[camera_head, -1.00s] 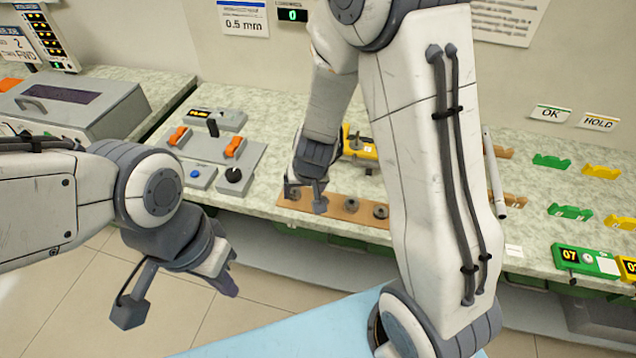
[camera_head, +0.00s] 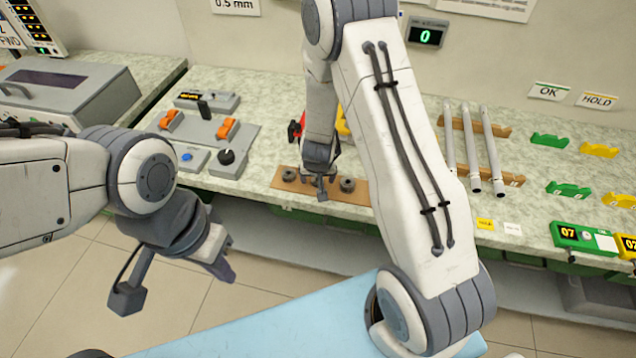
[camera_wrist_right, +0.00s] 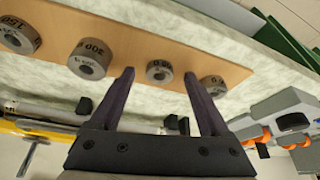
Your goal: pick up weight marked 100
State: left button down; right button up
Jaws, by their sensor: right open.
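Several round grey metal weights with centre holes sit in a row on a brown wooden board (camera_head: 280,186). In the right wrist view, the third weight from the left (camera_wrist_right: 160,79) lies between my right gripper's open dark fingertips (camera_wrist_right: 158,75). Its label is too small to read surely. Two larger weights (camera_wrist_right: 86,66) are to its left and another weight (camera_wrist_right: 213,87) to its right. In the head view, my right gripper (camera_head: 320,190) is low over the board and hides part of the row. My left gripper (camera_head: 222,268) hangs over the floor, away from the bench; its jaw gap is not clear.
A control panel with orange switches (camera_head: 228,130) stands left of the board. Grey rods (camera_head: 472,150) lie on brown rests to the right. Green rests (camera_head: 568,188) and yellow rests stand farther right. A blue surface (camera_head: 260,330) lies in front.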

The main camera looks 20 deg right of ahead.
jog(key=shift+w+f, duration=0.1)
jog(key=shift+f, duration=0.15)
grip_shut()
jog(key=shift+r, duration=0.15)
